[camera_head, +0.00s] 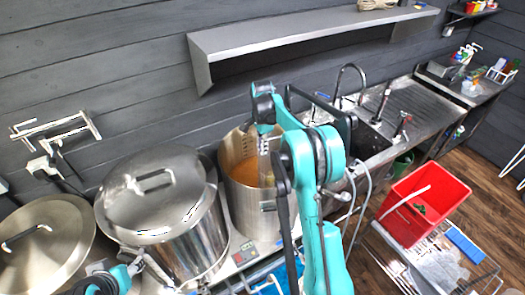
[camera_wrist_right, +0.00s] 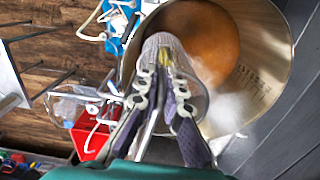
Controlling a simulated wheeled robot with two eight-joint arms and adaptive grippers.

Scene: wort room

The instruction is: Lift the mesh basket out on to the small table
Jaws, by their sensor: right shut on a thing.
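A tall steel pot (camera_head: 238,150) with orange liquid stands in the middle of the head view. My right gripper (camera_head: 266,172) points down into its mouth, partly hidden by my teal arm. In the right wrist view my right gripper (camera_wrist_right: 164,78) is shut on the rim area of the grey mesh basket (camera_wrist_right: 199,103). The basket is at the pot's mouth beside the orange liquid (camera_wrist_right: 203,38); how deep it sits I cannot tell. A low metal table (camera_head: 440,268) at the lower right may be the small table. My left gripper (camera_head: 148,268) is at the lower left edge, its fingers unclear.
Lidded steel pots, one (camera_head: 165,220) close to the open pot, stand at left. A red bucket (camera_head: 425,205) and a blue item (camera_head: 464,243) are at right. A sink counter with a tap (camera_head: 350,75) runs along the wall under a shelf (camera_head: 300,35).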

